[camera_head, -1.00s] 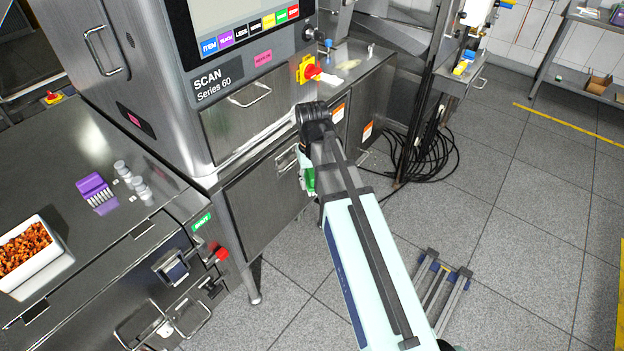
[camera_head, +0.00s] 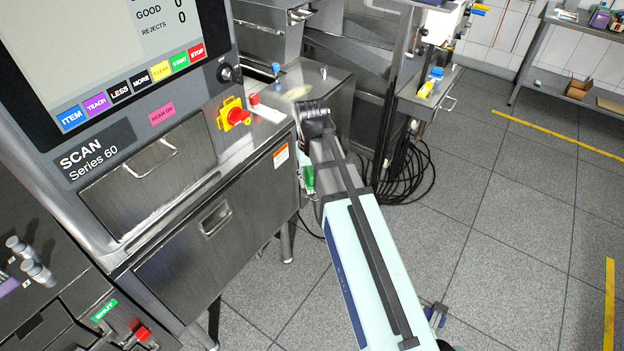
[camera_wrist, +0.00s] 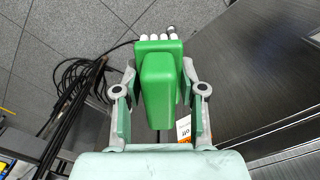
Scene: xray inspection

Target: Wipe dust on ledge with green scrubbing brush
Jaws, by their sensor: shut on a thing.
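The green scrubbing brush (camera_wrist: 160,82) is in the wrist view, with a solid green back and white bristle tufts at its far end. My gripper (camera_wrist: 160,97) is shut on it, one finger at each side. In the head view a bit of the green brush (camera_head: 308,178) shows beside my arm, which hides most of my gripper. The steel ledge (camera_head: 328,82) is right of the scanner, beyond my wrist. A pale yellowish dust patch (camera_head: 297,92) lies on it. The brush is apart from the ledge, in front of the cabinet and lower than the ledge top.
The scanner (camera_head: 150,180) stands at left, with a red knob on a yellow plate (camera_head: 234,115) near the ledge. A white object (camera_head: 268,112) and a blue-topped fitting (camera_head: 276,72) are on the ledge. Black cables (camera_head: 410,175) coil on the floor behind my arm. Floor at right is clear.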

